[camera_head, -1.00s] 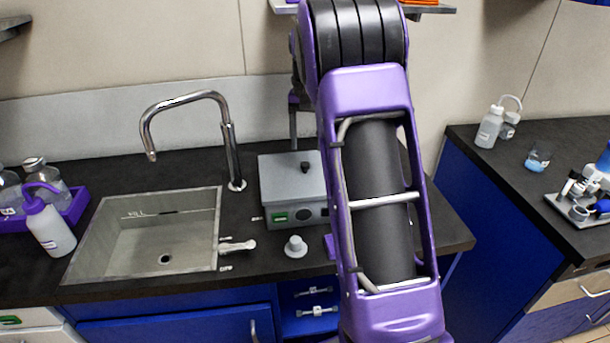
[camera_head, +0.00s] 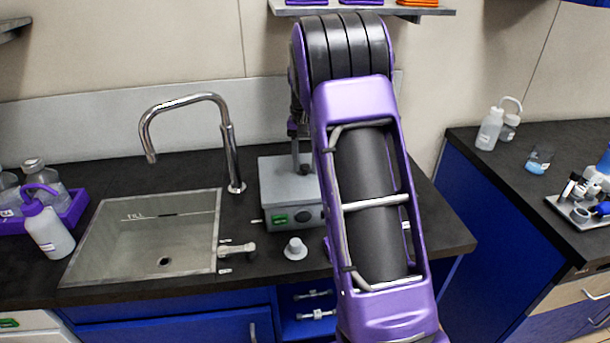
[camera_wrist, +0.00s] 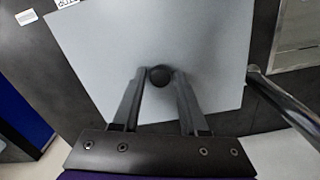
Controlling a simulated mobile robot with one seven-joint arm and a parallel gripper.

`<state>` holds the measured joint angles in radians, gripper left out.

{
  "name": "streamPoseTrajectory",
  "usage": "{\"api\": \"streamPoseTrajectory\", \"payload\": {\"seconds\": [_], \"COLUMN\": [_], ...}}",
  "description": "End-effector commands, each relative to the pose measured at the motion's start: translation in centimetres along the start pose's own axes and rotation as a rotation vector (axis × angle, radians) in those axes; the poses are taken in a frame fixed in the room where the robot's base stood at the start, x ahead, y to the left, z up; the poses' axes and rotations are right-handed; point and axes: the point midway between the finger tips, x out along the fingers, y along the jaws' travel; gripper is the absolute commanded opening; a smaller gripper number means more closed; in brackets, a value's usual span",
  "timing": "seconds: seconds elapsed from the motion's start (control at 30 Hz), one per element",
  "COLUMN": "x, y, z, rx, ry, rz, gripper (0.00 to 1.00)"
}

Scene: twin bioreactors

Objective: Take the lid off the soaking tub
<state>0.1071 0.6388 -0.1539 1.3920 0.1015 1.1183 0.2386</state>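The soaking tub (camera_head: 300,217) is a grey box on the dark counter, right of the sink, with a green display and a dark dial on its front. Its flat grey lid (camera_head: 275,182) is on it, and the lid also fills the middle of the wrist view (camera_wrist: 100,50). A round black knob (camera_wrist: 160,75) stands on the lid. My gripper (camera_wrist: 160,73) is open, its fingertips on either side of the knob, with small gaps seeming to show. In the head view my gripper (camera_head: 303,168) comes down over the lid and hides the knob.
The sink (camera_head: 90,235) and its tall faucet (camera_head: 228,155) are left of the tub; the faucet also appears in the wrist view (camera_wrist: 285,105). A white stopper-like piece (camera_head: 295,249) sits in front of the tub. A shelf (camera_head: 350,11) is on the wall above.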

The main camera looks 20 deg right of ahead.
Motion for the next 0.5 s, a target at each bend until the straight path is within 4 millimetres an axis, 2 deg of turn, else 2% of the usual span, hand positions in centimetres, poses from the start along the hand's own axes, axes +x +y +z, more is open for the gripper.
{"api": "streamPoseTrajectory", "payload": {"seconds": [0.03,0.2,0.5], "x": [-0.02,-0.03,-0.10], "y": [0.00,0.01,0.01], "z": [0.00,-0.01,-0.03], "rx": [0.000,0.000,0.000], "ry": [0.000,0.000,0.001], "rz": [0.000,0.000,0.000], "gripper": [0.32,0.01,0.00]}}
